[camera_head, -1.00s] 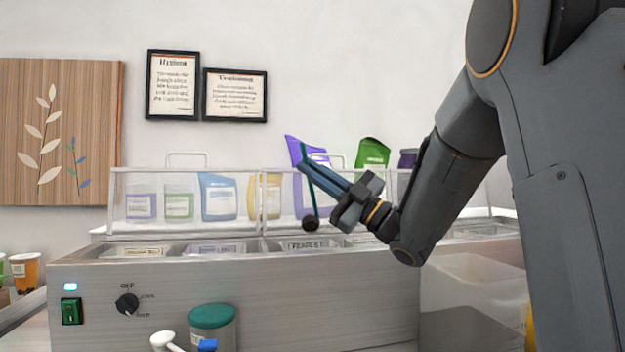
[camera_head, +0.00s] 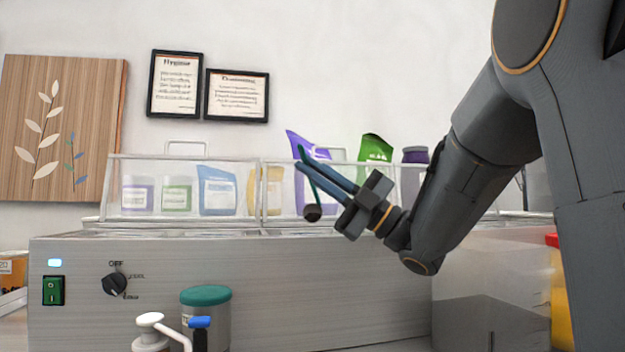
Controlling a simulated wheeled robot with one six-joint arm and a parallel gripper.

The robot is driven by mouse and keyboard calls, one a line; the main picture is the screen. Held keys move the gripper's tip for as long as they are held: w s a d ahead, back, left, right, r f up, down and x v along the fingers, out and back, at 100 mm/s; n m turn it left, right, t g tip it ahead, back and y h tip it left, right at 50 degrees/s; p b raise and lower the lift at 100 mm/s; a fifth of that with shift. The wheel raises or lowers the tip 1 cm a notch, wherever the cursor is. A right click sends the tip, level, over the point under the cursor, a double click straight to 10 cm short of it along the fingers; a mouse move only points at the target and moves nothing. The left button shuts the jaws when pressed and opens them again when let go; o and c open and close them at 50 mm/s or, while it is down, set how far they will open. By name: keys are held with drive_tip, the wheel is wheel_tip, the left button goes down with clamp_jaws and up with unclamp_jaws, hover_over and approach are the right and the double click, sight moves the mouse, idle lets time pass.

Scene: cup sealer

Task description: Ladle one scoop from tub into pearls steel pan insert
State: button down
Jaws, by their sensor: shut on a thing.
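My gripper (camera_head: 318,178) is shut on the dark green handle of a ladle (camera_head: 312,212). The ladle's small dark bowl hangs at the lower end of the handle, in front of the clear guard of the counter unit. The steel pan inserts (camera_head: 200,233) show only as a thin strip of rims along the unit's top. The pearls insert cannot be made out, and the inside of the pans is hidden.
The steel counter unit (camera_head: 370,285) has a dial (camera_head: 115,284) and a green switch (camera_head: 53,290). A teal-lidded canister (camera_head: 206,297) and pump bottles (camera_head: 150,322) stand before it. Bags and jars (camera_head: 218,192) stand behind the clear guard (camera_head: 130,165).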

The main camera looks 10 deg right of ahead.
drive_tip(key=shift+s+a+f+n+g+y+b, duration=0.15)
drive_tip(key=shift+s+f+n+g+y+b, duration=0.15)
drive_tip(key=shift+f+n+g+b, duration=0.75)
drive_tip(key=shift+s+a+f+n+g+y+b, duration=0.15)
drive_tip(key=shift+s+f+n+b, duration=0.35)
drive_tip(key=shift+b, duration=1.1)
drive_tip(key=shift+s+a+f+n+g+y+b, duration=0.1)
drive_tip(key=shift+s+f+n+g+y+b, duration=0.15)
drive_tip(key=shift+f+n+g+b, duration=0.8)
drive_tip(key=shift+r+t, duration=0.35)
drive_tip(key=shift+r, duration=0.1)
drive_tip(key=shift+r+m, duration=0.1)
drive_tip(key=shift+m, duration=0.2)
